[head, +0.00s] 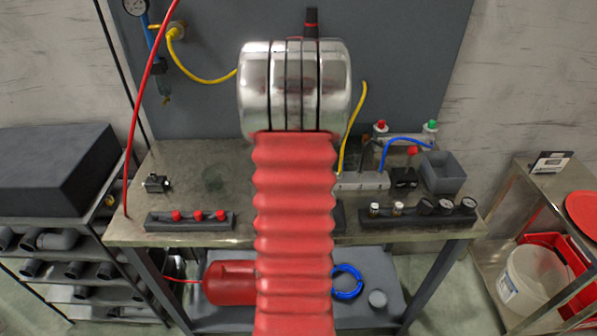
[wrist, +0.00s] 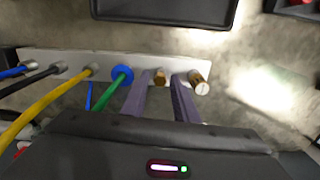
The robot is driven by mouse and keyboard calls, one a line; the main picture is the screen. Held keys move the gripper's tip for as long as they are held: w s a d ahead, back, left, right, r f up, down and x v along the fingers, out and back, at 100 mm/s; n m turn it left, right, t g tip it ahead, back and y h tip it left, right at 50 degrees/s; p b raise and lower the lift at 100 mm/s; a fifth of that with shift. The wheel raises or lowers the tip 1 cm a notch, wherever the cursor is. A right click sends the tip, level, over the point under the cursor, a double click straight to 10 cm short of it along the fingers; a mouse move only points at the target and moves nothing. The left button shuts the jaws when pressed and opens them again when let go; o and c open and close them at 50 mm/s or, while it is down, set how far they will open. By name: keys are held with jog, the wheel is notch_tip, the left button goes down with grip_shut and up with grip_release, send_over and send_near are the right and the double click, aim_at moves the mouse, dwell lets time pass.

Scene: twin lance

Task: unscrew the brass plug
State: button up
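In the wrist view a pale manifold block (wrist: 110,66) runs across the picture with a row of ports. A small brass plug (wrist: 160,77) sits in a port right of the green hose. A second brass fitting (wrist: 199,83) with a pale round end is at the block's right end. My gripper (wrist: 160,88) is open, one finger on each side of the small brass plug, with narrow gaps seeming to show. Contact and depth cannot be told. In the head view my arm hides the gripper and plug; only part of the block (head: 362,181) shows.
Blue, black, yellow and green (wrist: 113,88) hoses leave the block left of the plug. A dark tray (wrist: 165,10) lies beyond it. On the bench are a rack with red caps (head: 188,222), a rack of fittings (head: 460,222) and a grey bin (head: 443,172).

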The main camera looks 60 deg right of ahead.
jog(key=m, duration=0.6)
jog(key=shift+m, duration=0.3)
jog(key=m, duration=0.6)
grip_shut()
dwell(0.4)
